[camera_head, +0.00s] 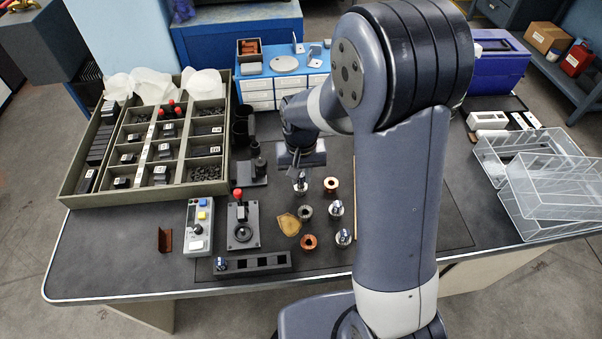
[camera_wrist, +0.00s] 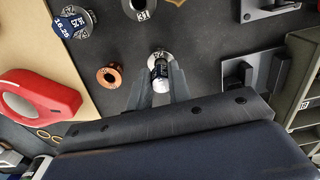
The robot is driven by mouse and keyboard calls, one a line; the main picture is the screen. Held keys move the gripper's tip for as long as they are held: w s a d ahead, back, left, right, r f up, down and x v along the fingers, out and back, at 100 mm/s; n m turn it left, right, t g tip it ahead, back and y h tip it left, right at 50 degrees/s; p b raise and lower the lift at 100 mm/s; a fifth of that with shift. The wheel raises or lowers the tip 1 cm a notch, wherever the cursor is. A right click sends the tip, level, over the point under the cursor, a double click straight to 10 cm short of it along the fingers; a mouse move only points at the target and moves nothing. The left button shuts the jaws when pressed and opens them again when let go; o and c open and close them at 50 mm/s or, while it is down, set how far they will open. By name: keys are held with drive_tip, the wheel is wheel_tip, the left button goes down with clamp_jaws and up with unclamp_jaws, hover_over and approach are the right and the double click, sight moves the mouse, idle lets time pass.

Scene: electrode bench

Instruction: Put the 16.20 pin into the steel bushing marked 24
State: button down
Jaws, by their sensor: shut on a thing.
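My gripper (camera_head: 300,168) points down and is shut on a pin (camera_wrist: 160,72) with a dark label and a bright silver end. Its number cannot be read. Another pin (camera_wrist: 70,23), labelled about 16.25, stands in another steel bushing (camera_wrist: 88,17) at the upper left of the wrist view.
A copper bushing (camera_wrist: 109,77) stands close beside. A dark block (camera_head: 262,152) stands left of my gripper. A slotted rack (camera_head: 252,263) lies at the front.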

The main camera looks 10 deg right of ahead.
drive_tip(key=shift+f+b, duration=0.7)
drive_tip(key=shift+f, duration=0.35)
drive_tip(key=c, duration=1.2)
unclamp_jaws()
drive_tip(key=shift+c, duration=0.2)
drive_tip(key=shift+r, duration=0.15)
wheel_tip(320, 180, up, 11)
drive_tip(key=shift+f+p, duration=0.2)
drive_tip(key=shift+p, duration=0.1)
